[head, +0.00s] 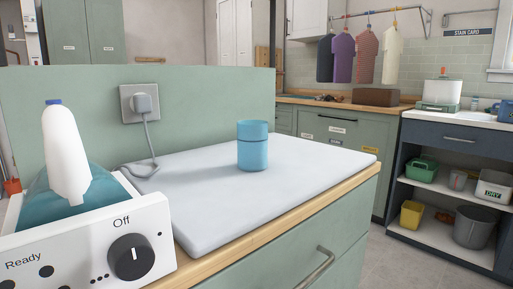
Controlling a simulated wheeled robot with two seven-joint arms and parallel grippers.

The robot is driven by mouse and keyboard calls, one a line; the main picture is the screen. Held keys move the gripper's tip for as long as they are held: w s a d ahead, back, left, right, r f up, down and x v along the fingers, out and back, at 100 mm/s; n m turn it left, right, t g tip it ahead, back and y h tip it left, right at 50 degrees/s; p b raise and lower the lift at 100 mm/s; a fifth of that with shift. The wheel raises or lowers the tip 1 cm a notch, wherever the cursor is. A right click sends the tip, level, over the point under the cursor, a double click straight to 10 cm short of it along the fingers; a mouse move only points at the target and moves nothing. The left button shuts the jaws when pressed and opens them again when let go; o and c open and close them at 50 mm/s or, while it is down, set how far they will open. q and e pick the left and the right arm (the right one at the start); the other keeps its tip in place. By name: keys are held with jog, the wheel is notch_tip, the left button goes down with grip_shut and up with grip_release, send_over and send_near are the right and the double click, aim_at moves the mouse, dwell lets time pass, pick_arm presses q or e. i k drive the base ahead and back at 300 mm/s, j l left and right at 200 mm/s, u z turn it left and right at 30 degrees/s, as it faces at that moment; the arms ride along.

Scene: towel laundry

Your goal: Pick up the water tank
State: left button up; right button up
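No part is labelled as a water tank, and I cannot tell for sure which thing it is. A blue cylinder (252,146) with a seam near its top stands upright on the white pad (205,207) on the counter. At the lower left is a white appliance (85,250) marked "Ready" and "Off", with a black dial (131,257). A rounded teal part (103,193) sits in its top, with a white bottle-like part (66,150) with a blue tip rising in front of it. Neither of my grippers is in view.
A cord runs from the wall socket (140,104) down to the pad's back left. The pad is clear around the cylinder. A green back panel (200,105) stands behind it. At the right is a dark shelf unit (450,147) with several bins; garments (366,55) hang at the back.

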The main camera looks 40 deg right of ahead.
aim_at(252, 135)
jog(key=k+j+z, duration=0.45)
jog(key=k, duration=0.25)
jog(key=i+j+z, duration=0.5)
jog(key=i+j, duration=0.4)
jog(key=j, duration=0.15)
